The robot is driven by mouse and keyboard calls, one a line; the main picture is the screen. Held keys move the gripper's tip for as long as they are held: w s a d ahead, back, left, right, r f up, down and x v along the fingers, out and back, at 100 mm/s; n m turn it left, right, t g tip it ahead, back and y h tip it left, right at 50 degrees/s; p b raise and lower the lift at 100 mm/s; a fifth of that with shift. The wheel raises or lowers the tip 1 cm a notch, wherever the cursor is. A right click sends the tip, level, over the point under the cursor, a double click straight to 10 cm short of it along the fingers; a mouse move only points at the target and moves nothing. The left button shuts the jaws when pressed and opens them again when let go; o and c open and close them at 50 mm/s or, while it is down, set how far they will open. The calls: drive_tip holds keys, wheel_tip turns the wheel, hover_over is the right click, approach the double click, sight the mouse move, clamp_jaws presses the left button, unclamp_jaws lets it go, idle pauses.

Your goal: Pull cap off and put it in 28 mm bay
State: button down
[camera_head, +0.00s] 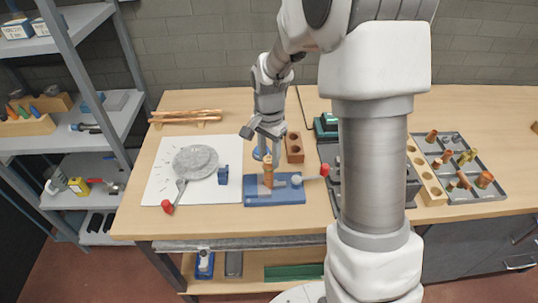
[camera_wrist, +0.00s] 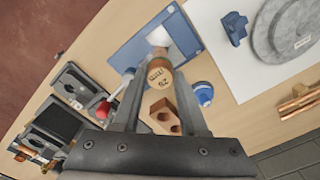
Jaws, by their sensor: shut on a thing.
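A copper-coloured cap (camera_wrist: 160,72) with a "mm" size marking on its pale end face sits between the fingertips of my gripper (camera_wrist: 160,82) in the wrist view. The gripper is shut on it. In the head view my gripper (camera_head: 268,158) points down over the blue fixture (camera_head: 276,197), and the copper piece (camera_head: 268,178) stands upright there beneath the fingers. The fixture also shows in the wrist view (camera_wrist: 130,47). I cannot tell whether the cap is seated or lifted. A grey compartment tray (camera_head: 490,195) with copper and brass fittings lies at the right; no 28 mm bay label is readable.
A brown block with holes (camera_head: 294,147) stands just behind the fixture. A wooden holed rack (camera_head: 432,190) stands beside the tray. My arm hides part of the bench's middle.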

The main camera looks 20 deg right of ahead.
sight(269, 159)
drive_tip(key=shift+r, duration=0.4)
idle(0.8)
drive_tip(key=shift+r+p, duration=1.75)
drive_tip(key=shift+r, duration=0.4)
